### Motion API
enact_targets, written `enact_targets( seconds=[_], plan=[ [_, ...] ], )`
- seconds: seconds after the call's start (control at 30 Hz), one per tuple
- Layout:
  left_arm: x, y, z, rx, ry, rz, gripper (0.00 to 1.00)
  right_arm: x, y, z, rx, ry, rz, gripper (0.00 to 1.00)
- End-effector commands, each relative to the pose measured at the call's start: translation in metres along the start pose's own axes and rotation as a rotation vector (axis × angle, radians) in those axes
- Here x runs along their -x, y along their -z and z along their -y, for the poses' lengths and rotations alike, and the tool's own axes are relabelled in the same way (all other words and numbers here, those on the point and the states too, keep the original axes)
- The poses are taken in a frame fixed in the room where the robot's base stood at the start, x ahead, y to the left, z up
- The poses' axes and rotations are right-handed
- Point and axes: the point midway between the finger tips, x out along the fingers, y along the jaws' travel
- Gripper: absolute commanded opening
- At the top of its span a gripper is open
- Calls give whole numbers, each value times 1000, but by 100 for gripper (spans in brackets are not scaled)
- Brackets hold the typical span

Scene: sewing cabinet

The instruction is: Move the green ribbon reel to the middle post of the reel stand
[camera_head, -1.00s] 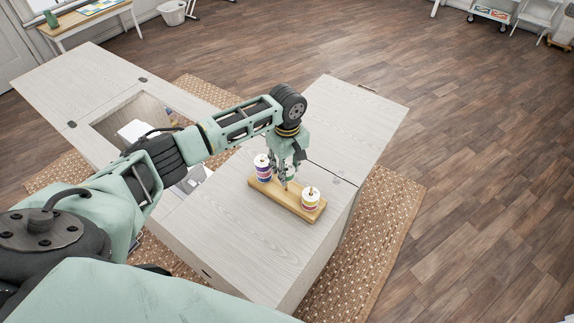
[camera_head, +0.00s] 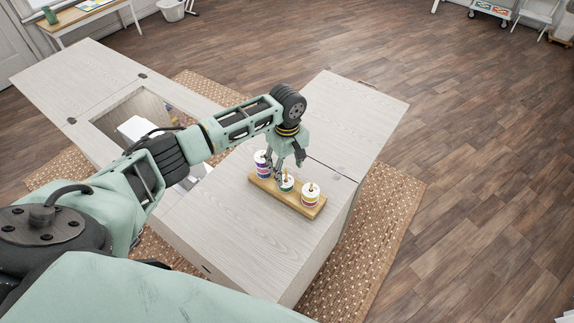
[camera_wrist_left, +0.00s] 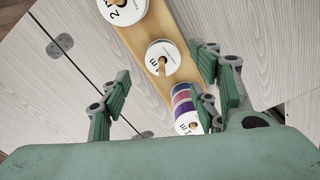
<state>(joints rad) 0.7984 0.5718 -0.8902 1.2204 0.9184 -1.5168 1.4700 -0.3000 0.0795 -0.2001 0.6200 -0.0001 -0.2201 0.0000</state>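The wooden reel stand (camera_head: 264,188) lies on the cabinet top. The green ribbon reel (camera_head: 287,185) sits at the stand's middle post, which sticks up through its white top; the reel's top also shows in the left wrist view (camera_wrist_left: 155,48). A purple and red reel (camera_head: 262,171) is at the left end, and a yellow reel (camera_head: 310,198) at the right end. My left gripper (camera_head: 286,166) is open just over the green reel, its fingers spread and empty. In the left wrist view one finger overlaps the purple reel (camera_wrist_left: 184,98). My right gripper is not in view.
The pale cabinet top (camera_head: 240,224) is clear in front of the stand. An open well with a white object (camera_head: 134,129) lies to the left, under my left arm. A woven rug (camera_head: 393,218) lies around the cabinet.

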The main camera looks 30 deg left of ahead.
Motion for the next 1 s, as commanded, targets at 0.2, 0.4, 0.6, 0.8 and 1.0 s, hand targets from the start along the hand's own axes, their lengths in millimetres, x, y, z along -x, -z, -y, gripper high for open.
enact_targets(
  seconds=[0.2,0.4,0.6,0.8,1.0],
  plan=[
    [0,0,0,0,0,0,58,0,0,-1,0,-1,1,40],
    [12,0,-1,0,-2,0,58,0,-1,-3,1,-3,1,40],
    [52,0,-1,-1,-4,-1,58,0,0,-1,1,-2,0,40],
    [93,0,-1,0,-4,-2,58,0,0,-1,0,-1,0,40],
    [116,0,-1,0,-2,0,58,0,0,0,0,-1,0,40]
  ],
)
